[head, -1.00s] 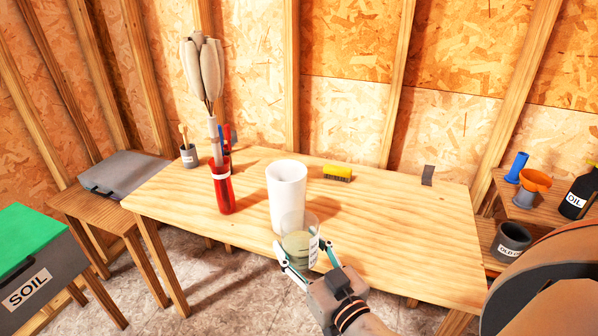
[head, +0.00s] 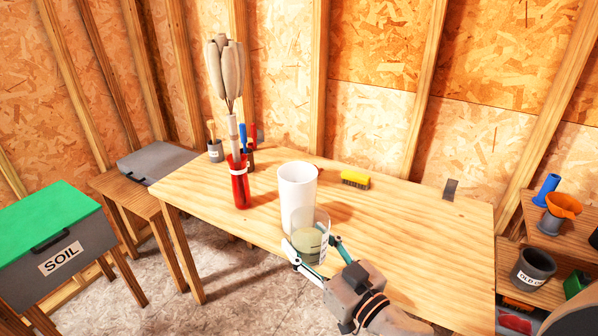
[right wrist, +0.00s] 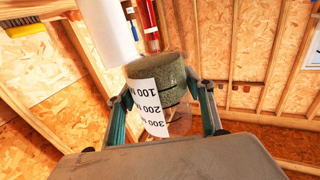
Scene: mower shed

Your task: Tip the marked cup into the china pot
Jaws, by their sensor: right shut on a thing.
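The marked cup (head: 311,240) is clear, with greenish contents in its lower part. In the right wrist view the cup (right wrist: 160,82) shows a white label with 100, 200 and 300 marks. My right gripper (head: 313,258) is shut on the cup, which looks about upright at the table's front edge. The white china pot (head: 298,186) stands upright on the table just behind the cup. It also shows in the right wrist view (right wrist: 100,30). The cup overlaps the pot's lower right in the head view; I cannot tell whether they touch. My left gripper is not in view.
On the wooden table (head: 420,230) stand a red vase (head: 240,188) with a tall pale flower, left of the pot, and a yellow brush (head: 355,180) behind. A grey tool cup (head: 216,152) is at the back left. The table's right side is mostly clear.

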